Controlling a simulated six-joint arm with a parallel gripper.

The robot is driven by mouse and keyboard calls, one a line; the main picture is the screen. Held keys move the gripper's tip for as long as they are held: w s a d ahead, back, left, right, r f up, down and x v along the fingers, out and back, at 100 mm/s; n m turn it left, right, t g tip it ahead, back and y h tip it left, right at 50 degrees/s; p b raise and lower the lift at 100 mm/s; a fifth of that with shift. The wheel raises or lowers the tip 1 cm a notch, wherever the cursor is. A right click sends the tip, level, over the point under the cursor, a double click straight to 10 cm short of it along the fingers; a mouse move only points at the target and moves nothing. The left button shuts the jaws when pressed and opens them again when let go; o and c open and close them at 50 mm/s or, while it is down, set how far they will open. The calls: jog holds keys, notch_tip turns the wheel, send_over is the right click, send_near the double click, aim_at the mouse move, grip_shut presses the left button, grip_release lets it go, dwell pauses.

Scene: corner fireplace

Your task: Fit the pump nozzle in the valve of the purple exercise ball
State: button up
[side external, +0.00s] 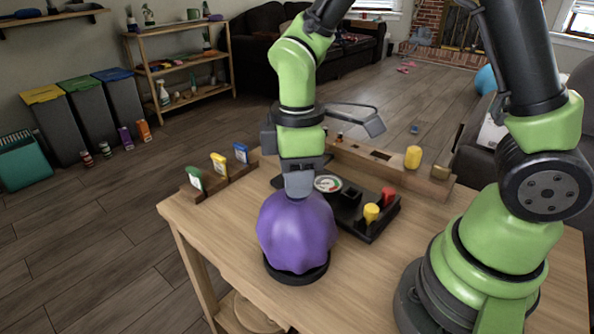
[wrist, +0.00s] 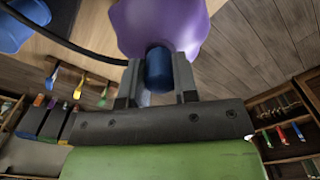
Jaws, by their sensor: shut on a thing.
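The purple exercise ball (side external: 297,232) looks creased and sits in a black ring stand (side external: 296,274) on the table; it also fills the top middle of the wrist view (wrist: 165,20). My gripper (side external: 299,187) points down directly over the top of the ball. In the wrist view my gripper (wrist: 158,78) is shut on a blue cylindrical piece, the pump nozzle (wrist: 159,70), with a black hose (wrist: 65,40) running to the left. The nozzle's far end meets the ball's outline in that view. The valve and the nozzle tip are hidden, so I cannot tell whether they are joined.
A black pump unit with a round gauge (side external: 327,184) stands behind the ball, near a yellow peg (side external: 371,212) and a red peg (side external: 388,196). A wooden rack with coloured tags (side external: 219,166) is at the left. The wooden table's (side external: 205,222) front-left area is clear.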

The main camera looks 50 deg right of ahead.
jog(key=shift+f, duration=0.25)
jog(key=o, duration=0.9)
jog(key=shift+r, duration=0.1)
notch_tip(320, 180, up, 9)
jog(key=shift+f, duration=0.1)
jog(key=shift+s+r, duration=0.1)
jog(key=shift+r, duration=0.5)
jog(key=s+d+r+m+t, duration=0.1)
jog(key=s+m+t, duration=0.1)
jog(key=s+m, duration=0.2)
jog(key=s+d+r+m+t+y, duration=0.1)
jog(key=s+r+m+t, duration=0.1)
jog(key=m, duration=0.3)
jog(key=s+r+m+t+y, duration=0.1)
jog(key=s+r+m+t, duration=0.1)
jog(key=s+m+t, duration=0.1)
jog(key=shift+s+d+r+m, duration=0.2)
jog(key=shift+s+m, duration=0.25)
jog(key=shift+s, duration=0.2)
jog(key=shift+s+d+r+m, duration=0.1)
jog(key=shift+s+d+m, duration=0.1)
jog(key=shift+s+m, duration=0.35)
